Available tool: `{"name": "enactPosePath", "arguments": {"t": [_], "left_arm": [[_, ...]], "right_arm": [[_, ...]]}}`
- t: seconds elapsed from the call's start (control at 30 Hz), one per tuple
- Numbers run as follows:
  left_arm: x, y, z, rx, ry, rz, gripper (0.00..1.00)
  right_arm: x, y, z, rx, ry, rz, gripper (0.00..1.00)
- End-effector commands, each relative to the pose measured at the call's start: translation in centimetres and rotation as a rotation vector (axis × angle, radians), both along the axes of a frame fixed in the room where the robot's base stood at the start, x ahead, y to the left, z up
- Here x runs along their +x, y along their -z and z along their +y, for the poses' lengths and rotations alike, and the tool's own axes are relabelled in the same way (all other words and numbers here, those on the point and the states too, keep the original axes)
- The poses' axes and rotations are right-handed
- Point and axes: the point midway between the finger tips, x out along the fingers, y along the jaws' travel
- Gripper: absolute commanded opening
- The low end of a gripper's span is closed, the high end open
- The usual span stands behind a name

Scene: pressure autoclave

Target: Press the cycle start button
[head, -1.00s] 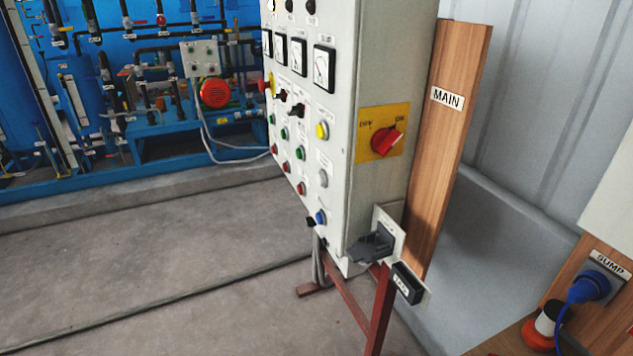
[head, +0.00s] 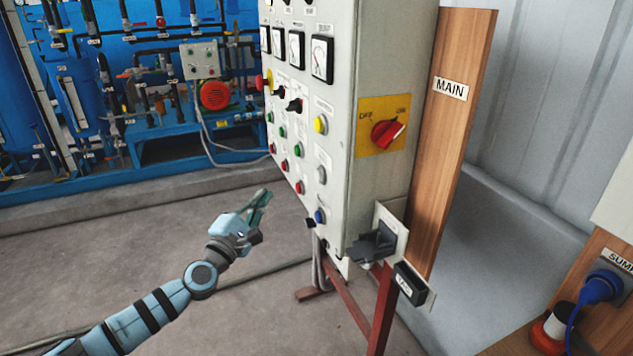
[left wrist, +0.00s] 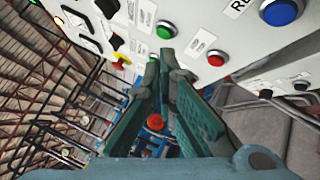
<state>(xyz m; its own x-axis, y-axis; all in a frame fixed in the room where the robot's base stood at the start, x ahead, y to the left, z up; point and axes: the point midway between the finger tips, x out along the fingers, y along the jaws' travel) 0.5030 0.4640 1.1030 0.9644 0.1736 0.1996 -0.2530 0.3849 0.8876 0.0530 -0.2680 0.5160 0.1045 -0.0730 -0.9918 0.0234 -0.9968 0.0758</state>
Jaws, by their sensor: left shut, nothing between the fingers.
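The control cabinet (head: 390,60) stands in the middle of the head view, its front panel facing left. The panel carries green buttons (head: 300,150), red buttons (head: 301,187), a yellow button (head: 320,124), a grey button (head: 321,174) and a blue button (head: 319,216). Their labels are too small to read, so I cannot tell which is cycle start. My left gripper (head: 265,194) is shut and empty, in front of the panel's lower part and apart from it. In the left wrist view its fingers (left wrist: 162,62) lie below a green button (left wrist: 166,29); a red button (left wrist: 216,58) and a blue button (left wrist: 281,11) show too.
A grey connector (head: 373,246) juts from the cabinet's lower right corner. Red stand legs (head: 380,310) are below. A wooden board (head: 455,130) marked MAIN stands behind. Blue machinery (head: 130,80) is at the back left. The floor (head: 110,235) on the left is clear.

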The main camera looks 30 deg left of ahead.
Motion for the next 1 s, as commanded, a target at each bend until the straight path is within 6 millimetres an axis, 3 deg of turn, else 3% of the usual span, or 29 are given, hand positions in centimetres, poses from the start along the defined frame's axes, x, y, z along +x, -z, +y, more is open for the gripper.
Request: {"name": "enactPosePath", "arguments": {"t": [0.13, 0.57, 1.0], "left_arm": [[0.1, -2.3, -0.7, -0.105, 0.036, -0.048, 0.0], [0.5, -2.5, -0.9, -0.116, 0.036, -0.048, 0.0], [5.3, -2.6, -4.3, -0.116, 0.037, -0.049, 0.0]], "right_arm": [[0.0, 0.2, 0.0, 0.0, 0.0, 0.001, 0.4], [-0.2, -0.2, -0.1, -0.001, -0.001, 0.004, 0.4], [-0.2, -2.8, -0.1, -0.001, -0.001, 0.005, 0.4]]}}
